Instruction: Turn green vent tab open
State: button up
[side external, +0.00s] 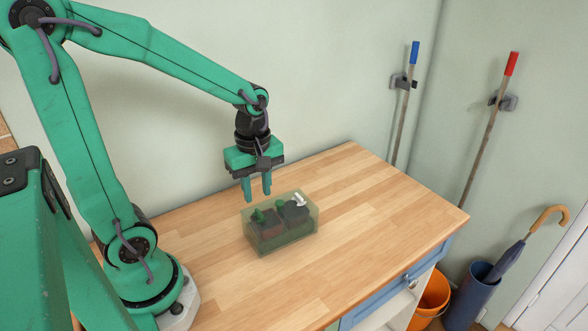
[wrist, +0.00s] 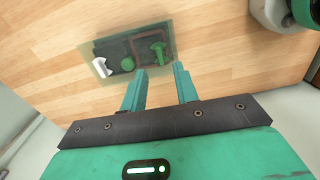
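A translucent greenish case (side external: 282,240) stands on the wooden table, with dark fittings inside. In the wrist view the case (wrist: 168,28) shows a T-shaped green tab (wrist: 157,50) at right, a round green piece (wrist: 127,64) in the middle and a white tab (wrist: 100,67) at left. The side view shows the left green piece (side external: 258,215), the middle green piece (side external: 281,204) and the white tab (side external: 298,200). I cannot tell for certain which green piece is the vent tab. My gripper (side external: 257,196) is open and empty, pointing down above the case's left back part; its fingers (wrist: 160,70) are apart.
The wooden table (side external: 370,205) is clear to the right and front of the case. The wall (side external: 190,105) rises behind it. Two poles, blue-topped (side external: 415,52) and red-topped (side external: 512,62), hang at right. An orange bucket (side external: 430,296) and umbrella stand (side external: 468,296) stand beyond the table.

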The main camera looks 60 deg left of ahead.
aim_at(259, 212)
jog(key=shift+f, duration=2.6)
grip_shut()
